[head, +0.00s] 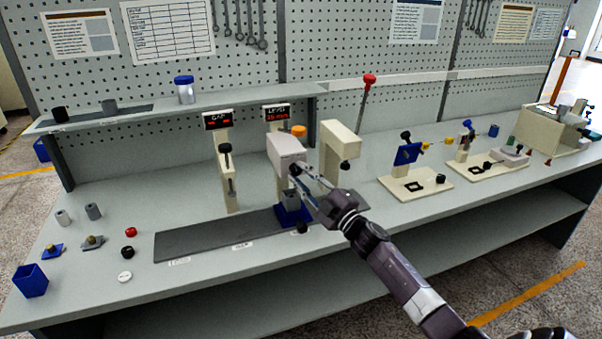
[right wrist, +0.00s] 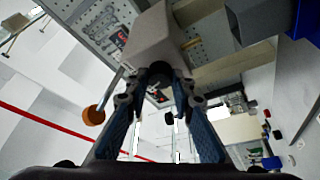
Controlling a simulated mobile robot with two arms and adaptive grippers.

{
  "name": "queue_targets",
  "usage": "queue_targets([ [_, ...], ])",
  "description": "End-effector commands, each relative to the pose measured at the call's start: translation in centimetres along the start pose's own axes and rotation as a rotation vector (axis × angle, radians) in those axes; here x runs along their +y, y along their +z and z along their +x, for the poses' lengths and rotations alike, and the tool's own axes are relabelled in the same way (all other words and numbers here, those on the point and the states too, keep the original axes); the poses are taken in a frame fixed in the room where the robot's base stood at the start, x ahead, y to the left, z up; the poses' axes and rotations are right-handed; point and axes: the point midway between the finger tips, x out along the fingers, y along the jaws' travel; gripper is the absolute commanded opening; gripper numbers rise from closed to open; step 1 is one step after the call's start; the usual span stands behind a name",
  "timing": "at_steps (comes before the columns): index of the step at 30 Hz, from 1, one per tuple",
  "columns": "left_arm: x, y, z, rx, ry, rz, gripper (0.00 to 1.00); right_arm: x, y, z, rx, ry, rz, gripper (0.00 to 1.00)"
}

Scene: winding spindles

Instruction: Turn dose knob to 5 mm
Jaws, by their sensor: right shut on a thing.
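The dose unit is a pale block (head: 287,150) with an orange cap (head: 299,131) on top; in the right wrist view the pale block (right wrist: 155,40) fills the upper middle. A black round knob (right wrist: 158,72) is on its face. My right gripper (head: 300,178) comes from the lower right and is shut on this knob; its blue-sided fingers (right wrist: 160,92) are on either side of it. In the head view the knob is mostly hidden by the fingers. A red-lit display (head: 277,113) behind reads LEVEL, seemingly 35 mm. My left gripper is not in view.
A grey cup (head: 290,198) in a blue holder (head: 293,216) stands just below the gripper. A dark mat (head: 205,237) runs left along the bench. A second display (head: 217,120) is to the left, and a beige post (head: 339,150) is close on the right.

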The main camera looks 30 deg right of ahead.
Motion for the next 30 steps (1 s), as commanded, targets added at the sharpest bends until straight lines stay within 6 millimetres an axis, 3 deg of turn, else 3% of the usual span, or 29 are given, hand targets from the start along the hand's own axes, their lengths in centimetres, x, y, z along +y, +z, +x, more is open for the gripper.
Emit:
queue_targets([
  [12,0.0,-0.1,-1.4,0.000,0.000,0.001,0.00,0.2,0.0,0.0,-0.001,-0.082,-0.194,0.00],
  [30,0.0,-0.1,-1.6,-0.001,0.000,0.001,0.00,0.1,0.0,0.0,-0.001,-0.095,-0.227,0.00],
])
